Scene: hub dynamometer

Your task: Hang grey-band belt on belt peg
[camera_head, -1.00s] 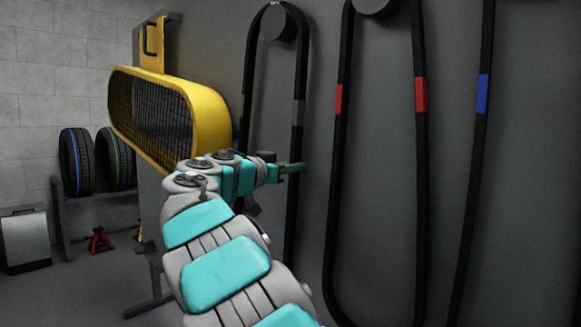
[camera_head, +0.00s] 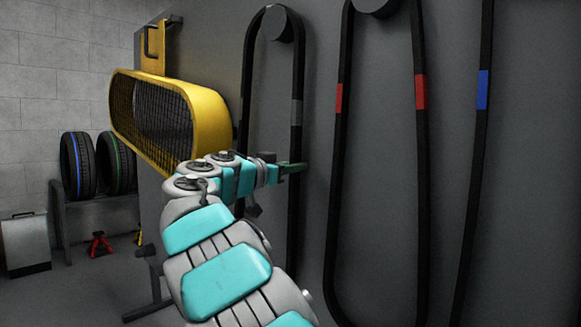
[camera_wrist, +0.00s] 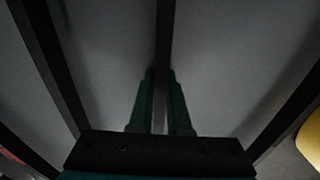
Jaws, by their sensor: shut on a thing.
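The grey-band belt (camera_head: 297,112) is a tall black loop against the dark panel in the head view, with a grey band on its right strand. Its top arches around a round dark belt peg (camera_head: 279,26); I cannot tell whether it bears on the peg. My gripper (camera_head: 301,167) is at the right strand, below the grey band. In the wrist view its green fingers (camera_wrist: 160,80) are shut on the black strand of the belt (camera_wrist: 163,38). The lower end of the belt is hidden behind my arm.
A red-band belt (camera_head: 421,92) and a blue-band belt (camera_head: 482,90) hang to the right. A yellow mesh guard (camera_head: 208,115) stands out from the panel close left of my gripper. Tyres (camera_head: 78,165) rest on a rack at the far left, with a red jack stand (camera_head: 99,244) on the floor.

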